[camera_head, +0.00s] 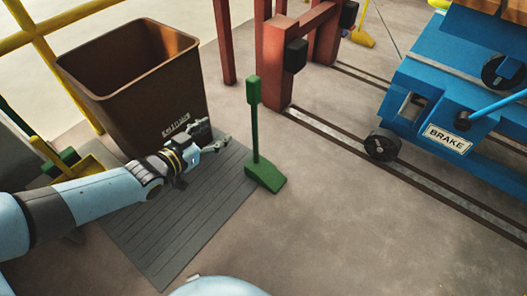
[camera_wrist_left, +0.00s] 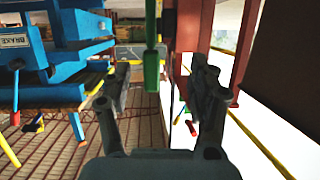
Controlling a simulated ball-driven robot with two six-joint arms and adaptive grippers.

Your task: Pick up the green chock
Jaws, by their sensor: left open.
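The green chock (camera_head: 265,177) stands on the floor at the right edge of a grey ribbed mat. It has a wedge-shaped foot and an upright green handle (camera_head: 254,92) with a thicker top. My left gripper (camera_head: 221,141) is open and empty, to the left of the chock's upright stem and apart from it. In the left wrist view a green upright part (camera_wrist_left: 152,65) shows ahead, between the open fingers (camera_wrist_left: 163,80). My right gripper is not in view.
A brown bin (camera_head: 150,95) stands behind my left arm, close to the gripper. The grey mat (camera_head: 165,240) lies below. A red frame (camera_head: 277,65) stands behind the chock. A blue cart (camera_head: 425,110) sits on rails at right. Floor in front is clear.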

